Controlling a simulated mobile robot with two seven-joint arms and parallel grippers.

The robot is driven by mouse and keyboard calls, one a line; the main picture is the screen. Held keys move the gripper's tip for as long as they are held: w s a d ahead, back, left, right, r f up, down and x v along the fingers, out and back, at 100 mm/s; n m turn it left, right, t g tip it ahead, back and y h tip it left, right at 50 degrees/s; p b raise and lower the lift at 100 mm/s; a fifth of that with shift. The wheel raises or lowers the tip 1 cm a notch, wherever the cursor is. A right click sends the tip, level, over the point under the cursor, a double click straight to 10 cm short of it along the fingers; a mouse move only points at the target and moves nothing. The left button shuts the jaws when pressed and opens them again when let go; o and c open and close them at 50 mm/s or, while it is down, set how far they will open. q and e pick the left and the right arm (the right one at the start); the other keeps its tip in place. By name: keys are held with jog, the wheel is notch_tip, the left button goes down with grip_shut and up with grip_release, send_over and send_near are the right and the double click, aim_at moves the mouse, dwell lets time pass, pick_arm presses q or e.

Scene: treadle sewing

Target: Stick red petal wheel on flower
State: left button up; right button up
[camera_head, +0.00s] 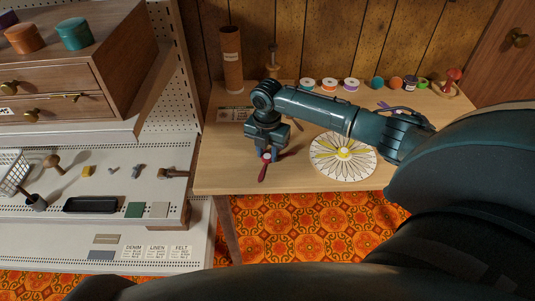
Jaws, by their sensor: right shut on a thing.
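My right gripper (266,149) points down over the left part of the wooden table and is shut on a slim red piece (264,170). The red piece hangs below the fingers, tilted, with a small pale spot near its top. It looks like the red petal wheel seen narrow, but its full shape is hard to tell. The flower (343,156) is a round white disc with dark radiating lines and yellow parts at its middle. It lies on the table to the right of the gripper, apart from the red piece, under my right forearm. My left gripper is not in view.
The wooden table (218,172) carries several thread spools (329,84) along the back, a brown tube (231,60) and a red-topped item (452,78) at the back right. A white pegboard shelf (100,210) with small parts and a black tray (91,205) stands left.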

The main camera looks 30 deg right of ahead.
aim_at(267, 156)
notch_tip(267, 156, up, 9)
jog(key=p, duration=0.1)
dwell(0.4)
jog(key=shift+a, duration=0.1)
